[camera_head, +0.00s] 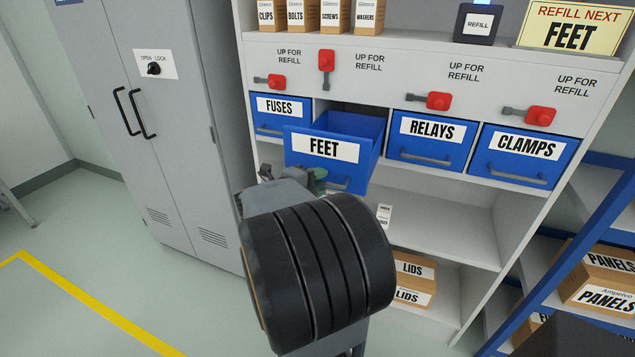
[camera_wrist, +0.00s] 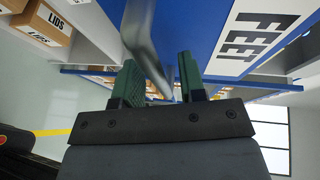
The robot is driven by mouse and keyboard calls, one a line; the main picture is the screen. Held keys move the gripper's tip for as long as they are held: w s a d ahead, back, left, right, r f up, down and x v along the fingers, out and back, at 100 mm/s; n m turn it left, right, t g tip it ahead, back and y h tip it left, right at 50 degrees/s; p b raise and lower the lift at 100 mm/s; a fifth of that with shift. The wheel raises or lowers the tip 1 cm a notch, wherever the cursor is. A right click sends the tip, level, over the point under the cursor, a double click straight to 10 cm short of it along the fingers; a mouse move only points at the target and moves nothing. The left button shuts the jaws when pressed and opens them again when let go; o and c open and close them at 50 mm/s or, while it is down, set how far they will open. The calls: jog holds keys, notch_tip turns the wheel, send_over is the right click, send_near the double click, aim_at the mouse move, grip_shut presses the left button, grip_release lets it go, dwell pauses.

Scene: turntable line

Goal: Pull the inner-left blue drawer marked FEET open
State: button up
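The blue FEET drawer (camera_head: 372,147) is pulled part way out of the shelf unit, and its open top shows. Its front with the FEET label tilts downward a little. It also shows in the wrist view (camera_wrist: 300,45), close to my gripper. My gripper (camera_head: 318,176) is at the drawer's handle (camera_head: 342,184), low on the front, partly hidden by my wrist. In the wrist view, the green fingers of my gripper (camera_wrist: 160,82) stand apart, with the grey handle bar (camera_wrist: 149,48) between them. A gap shows beside the bar, so the fingers look open around it.
The FUSES drawer (camera_head: 283,123) on the left, and the RELAYS (camera_head: 429,141) and CLAMPS (camera_head: 521,158) drawers on the right, are shut. The red lever (camera_head: 326,62) above FEET stands upright; the others lie sideways. A sign (camera_head: 572,27) reads REFILL NEXT FEET. A grey cabinet (camera_head: 170,190) stands left.

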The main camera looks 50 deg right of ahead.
jog(key=v, duration=1.4)
jog(key=shift+d+f, duration=0.1)
